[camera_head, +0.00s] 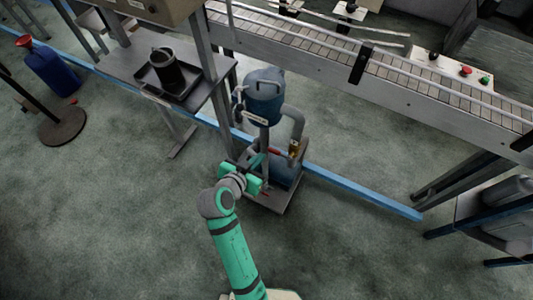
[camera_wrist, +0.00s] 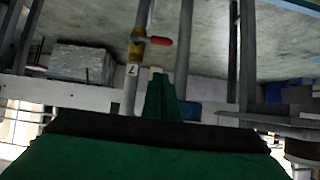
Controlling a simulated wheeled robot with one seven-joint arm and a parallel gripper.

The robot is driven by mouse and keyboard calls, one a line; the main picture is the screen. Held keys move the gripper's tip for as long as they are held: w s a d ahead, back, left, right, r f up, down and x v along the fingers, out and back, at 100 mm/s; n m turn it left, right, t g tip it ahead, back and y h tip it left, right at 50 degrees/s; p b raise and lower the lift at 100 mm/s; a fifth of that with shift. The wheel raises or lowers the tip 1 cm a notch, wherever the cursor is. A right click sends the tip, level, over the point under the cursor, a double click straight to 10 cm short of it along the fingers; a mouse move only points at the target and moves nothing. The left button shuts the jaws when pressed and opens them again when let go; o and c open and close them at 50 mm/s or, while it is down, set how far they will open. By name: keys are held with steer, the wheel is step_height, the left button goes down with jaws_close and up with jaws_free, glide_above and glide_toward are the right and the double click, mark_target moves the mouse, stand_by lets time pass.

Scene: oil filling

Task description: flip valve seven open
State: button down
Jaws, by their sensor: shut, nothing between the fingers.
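In the wrist view, valve seven (camera_wrist: 137,48) has a brass-yellow body on a grey pipe, with a label reading 7 (camera_wrist: 132,70) beside it. Its red handle (camera_wrist: 160,41) sticks out sideways, across the pipe. In the head view, the red handle (camera_head: 275,151) and yellow valve body (camera_head: 294,148) show on the pipework of the filling stand. My gripper (camera_head: 259,158) is shut and empty, close to the left of the handle. In the wrist view, my gripper's closed fingertips (camera_wrist: 158,77) sit near the label, apart from the handle in the picture.
The stand carries a blue tank (camera_head: 264,88) above and a blue container (camera_head: 284,172) low down. A grey table (camera_head: 120,65) with a black pot (camera_head: 172,75) stands left. A conveyor (camera_head: 400,75) runs behind. Floor is clear around my arm.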

glide_above(270, 151)
steer(key=s, duration=0.3)
step_height(270, 151, down, 6)
steer(key=r, duration=0.1)
steer(key=f, duration=0.1)
steer(key=w+f, duration=0.1)
steer(key=f, duration=0.1)
steer(key=shift+d, duration=0.1)
steer(key=shift+f, duration=0.5)
steer(key=shift+d+f, duration=0.15)
